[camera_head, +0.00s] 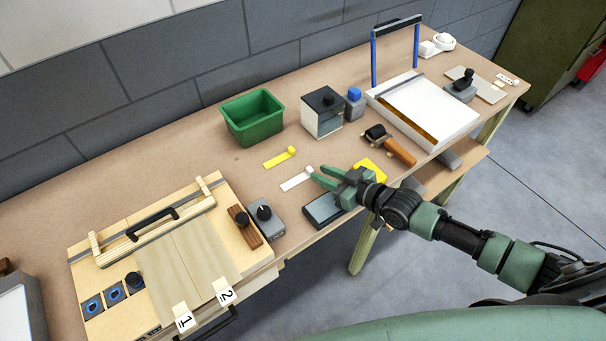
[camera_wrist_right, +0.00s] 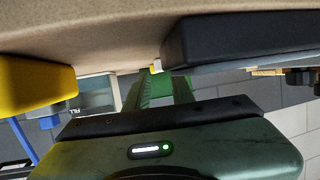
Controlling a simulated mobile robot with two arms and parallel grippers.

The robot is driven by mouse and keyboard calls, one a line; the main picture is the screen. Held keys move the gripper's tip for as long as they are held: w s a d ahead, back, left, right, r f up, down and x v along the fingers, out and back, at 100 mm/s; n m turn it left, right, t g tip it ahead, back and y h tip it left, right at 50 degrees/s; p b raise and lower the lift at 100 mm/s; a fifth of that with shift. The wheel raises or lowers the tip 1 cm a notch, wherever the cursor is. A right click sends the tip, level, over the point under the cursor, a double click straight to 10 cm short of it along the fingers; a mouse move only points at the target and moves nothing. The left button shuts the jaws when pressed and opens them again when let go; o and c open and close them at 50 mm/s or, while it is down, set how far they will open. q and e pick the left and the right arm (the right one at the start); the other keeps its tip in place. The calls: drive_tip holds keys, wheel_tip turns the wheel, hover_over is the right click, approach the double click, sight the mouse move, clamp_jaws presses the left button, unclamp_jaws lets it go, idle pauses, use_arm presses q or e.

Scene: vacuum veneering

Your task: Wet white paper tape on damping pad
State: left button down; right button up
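The white paper tape (camera_head: 295,182) lies flat on the bench, with its raised end close to my right gripper's fingertips. My right gripper (camera_head: 318,173) reaches in low over the bench from the right, its two green fingers apart. The fingers also show spread in the wrist view (camera_wrist_right: 158,85); I cannot tell whether they touch the tape. The damping pad (camera_head: 322,210), a dark grey-topped flat block, sits at the bench's front edge just below the gripper. It also shows as a dark block in the wrist view (camera_wrist_right: 240,38). My left gripper is not in view.
A yellow block (camera_head: 371,168) lies just behind my right wrist. A yellow tape strip (camera_head: 280,158) lies behind the white one. A green bin (camera_head: 252,118) and a white-and-black box (camera_head: 322,113) stand farther back. A veneer board fixture (camera_head: 180,260) fills the left front.

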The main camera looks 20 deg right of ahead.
sight(309, 168)
drive_tip(key=x, duration=0.4)
drive_tip(key=shift+a+r+p, duration=0.1)
drive_tip(key=shift+r+p, duration=0.15)
drive_tip(key=shift+p, duration=0.15)
drive_tip(key=shift+w+a+f, duration=0.15)
drive_tip(key=shift+w+f, duration=0.05)
drive_tip(key=shift+w, duration=0.15)
drive_tip(key=shift+s, duration=0.1)
drive_tip(key=shift+c, duration=0.3)
clamp_jaws()
drive_tip(key=shift+r, duration=0.15)
